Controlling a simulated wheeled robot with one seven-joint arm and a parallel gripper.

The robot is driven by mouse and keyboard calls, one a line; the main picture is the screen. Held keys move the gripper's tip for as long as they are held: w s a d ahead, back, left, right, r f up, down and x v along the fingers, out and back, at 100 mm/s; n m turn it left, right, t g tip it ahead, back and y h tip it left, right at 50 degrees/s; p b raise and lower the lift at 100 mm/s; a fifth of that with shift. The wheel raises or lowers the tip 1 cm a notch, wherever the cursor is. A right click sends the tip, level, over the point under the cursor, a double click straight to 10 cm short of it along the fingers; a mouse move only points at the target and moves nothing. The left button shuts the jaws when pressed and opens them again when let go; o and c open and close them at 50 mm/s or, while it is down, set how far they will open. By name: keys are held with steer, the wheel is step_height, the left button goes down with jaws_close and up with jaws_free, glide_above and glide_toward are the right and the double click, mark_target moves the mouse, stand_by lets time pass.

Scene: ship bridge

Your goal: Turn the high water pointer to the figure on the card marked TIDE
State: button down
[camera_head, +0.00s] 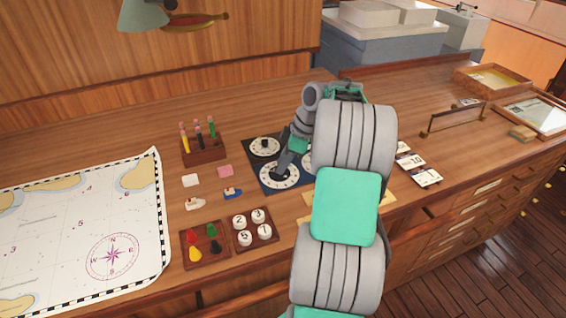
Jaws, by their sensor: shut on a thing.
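A dark blue panel (252,168) lies on the wooden counter with several white dials. One dial with a dark knob (264,146) is at its back left, a front dial (288,183) is nearer, and another (306,160) is partly hidden by my arm. My gripper (277,173) points down at the middle of the front dial and is shut on its pointer knob, which the fingers mostly hide. The dial names and figures are too small to read. Small white cards (428,177) lie right of my arm; I cannot tell which is marked TIDE.
Left of the panel are a pen rack (203,151), coloured blocks, small boats, a tray of coloured pieces (205,245), a tray of numbered discs (252,230) and a chart (80,230). A brass-ended rail (455,118) and frames are at the right.

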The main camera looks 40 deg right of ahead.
steer(key=c, duration=1.3)
jaws_free()
steer(key=shift+o, duration=0.2)
steer(key=p+v, duration=0.1)
steer(key=v, duration=0.7)
